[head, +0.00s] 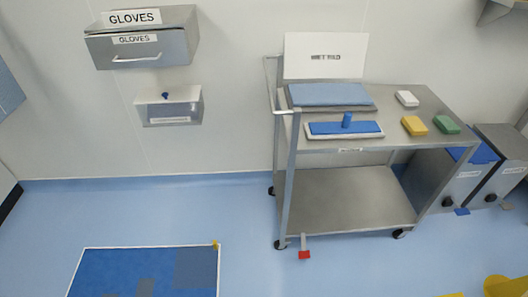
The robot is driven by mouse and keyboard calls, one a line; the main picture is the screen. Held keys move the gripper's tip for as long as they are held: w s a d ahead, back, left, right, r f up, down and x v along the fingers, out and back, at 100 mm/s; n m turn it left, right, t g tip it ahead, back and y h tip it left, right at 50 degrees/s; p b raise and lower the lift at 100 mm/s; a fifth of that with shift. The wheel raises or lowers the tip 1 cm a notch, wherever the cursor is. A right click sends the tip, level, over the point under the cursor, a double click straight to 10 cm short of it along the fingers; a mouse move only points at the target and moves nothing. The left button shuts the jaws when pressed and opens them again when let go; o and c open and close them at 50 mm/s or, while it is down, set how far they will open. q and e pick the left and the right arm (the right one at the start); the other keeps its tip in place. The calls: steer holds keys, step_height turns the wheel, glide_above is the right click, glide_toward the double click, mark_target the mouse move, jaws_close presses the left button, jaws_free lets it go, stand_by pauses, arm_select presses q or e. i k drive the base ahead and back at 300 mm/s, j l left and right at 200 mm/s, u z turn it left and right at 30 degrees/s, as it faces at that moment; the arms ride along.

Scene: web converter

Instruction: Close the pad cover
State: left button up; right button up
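A white panel (325,71) with a short printed label, which seems to read "WET PAD", stands upright at the back of a steel cart (385,150). It looks like the raised pad cover. In front of its lower edge lies a flat light-blue pad (330,94) in a grey holder, open to view. Nearer the cart's front edge is a white-rimmed blue plate with a blue knob (346,120). Whether the panel is hinged to the pad holder cannot be told. Neither of my grippers is in view.
White, yellow (414,125) and green blocks sit on the cart's right side. Grey bins (454,182) stand right of the cart. A glove box (145,45) and a small dispenser (169,106) hang on the left wall. A blue mat (120,266) lies on the floor; floor before the cart is mostly clear.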

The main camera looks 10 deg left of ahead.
mark_target(308, 55)
steer(key=j, duration=0.3)
steer(key=k+j+z, duration=0.15)
steer(key=j, duration=0.15)
steer(key=u, duration=0.65)
steer(key=i+l+u, duration=0.1)
steer(key=l+u, duration=0.8)
steer(key=l, duration=0.15)
steer(key=l+u, duration=0.45)
steer(key=k+l, duration=0.05)
